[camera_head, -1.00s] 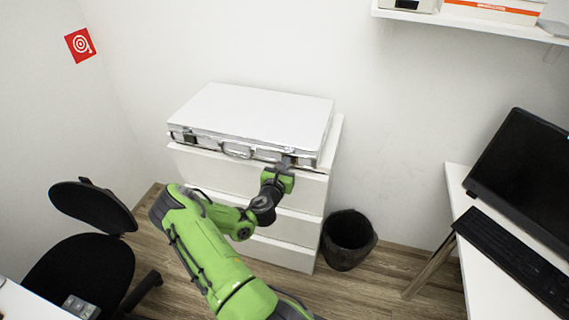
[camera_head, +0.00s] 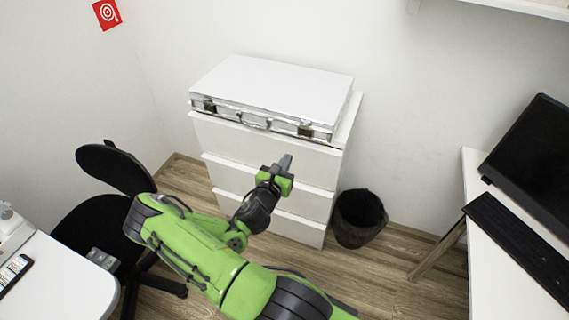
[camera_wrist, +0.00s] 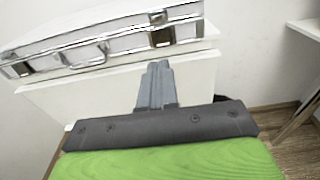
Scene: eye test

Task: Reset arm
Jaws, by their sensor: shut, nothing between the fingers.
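My gripper (camera_head: 286,161) is shut and empty in front of the upper drawers of a white drawer cabinet (camera_head: 240,176). In the wrist view the grey fingers of my gripper (camera_wrist: 157,68) are together, with the cabinet front (camera_wrist: 95,97) behind them. A closed silver-white case (camera_head: 275,85) lies flat on the cabinet top. Its latches and handle face me, and it also shows at the top of the wrist view (camera_wrist: 130,36). The gripper appears apart from the case. My green arm hides part of the floor and the cabinet's lower left.
A dark waste bin (camera_head: 359,218) stands right of the cabinet. A black chair (camera_head: 112,168) is at the left. A white desk (camera_head: 62,284) is at the lower left. Another desk (camera_head: 488,262) with a monitor (camera_head: 535,150) and keyboard (camera_head: 520,240) is at the right.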

